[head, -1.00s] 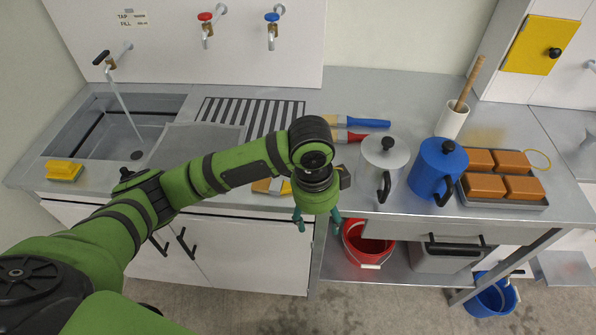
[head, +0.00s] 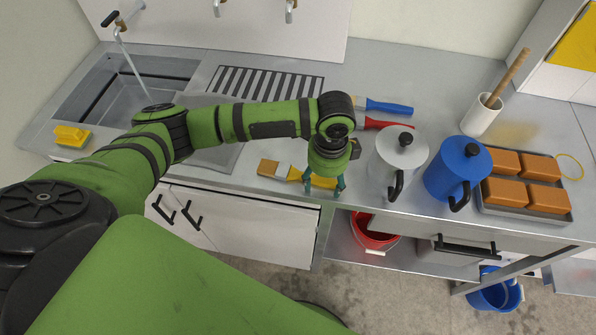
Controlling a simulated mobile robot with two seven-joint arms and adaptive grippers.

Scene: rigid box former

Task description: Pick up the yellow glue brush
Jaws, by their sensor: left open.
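The yellow glue brush (head: 293,174) lies flat on the steel counter near its front edge, in the head view. Its bristle end points left and its handle runs right, beneath my left gripper. My left gripper (head: 323,186) is open and points down over the handle, with teal fingertips on either side of it. I cannot tell whether the fingers touch the handle. The far part of the handle is partly hidden by the gripper. My right gripper is not in view.
A blue-handled brush (head: 388,106) and a red-handled brush (head: 383,124) lie behind my gripper. A white lidded jug (head: 398,158) stands close on the right, then a blue jug (head: 457,170) and a tray of orange blocks (head: 524,190). The sink (head: 120,88) is left.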

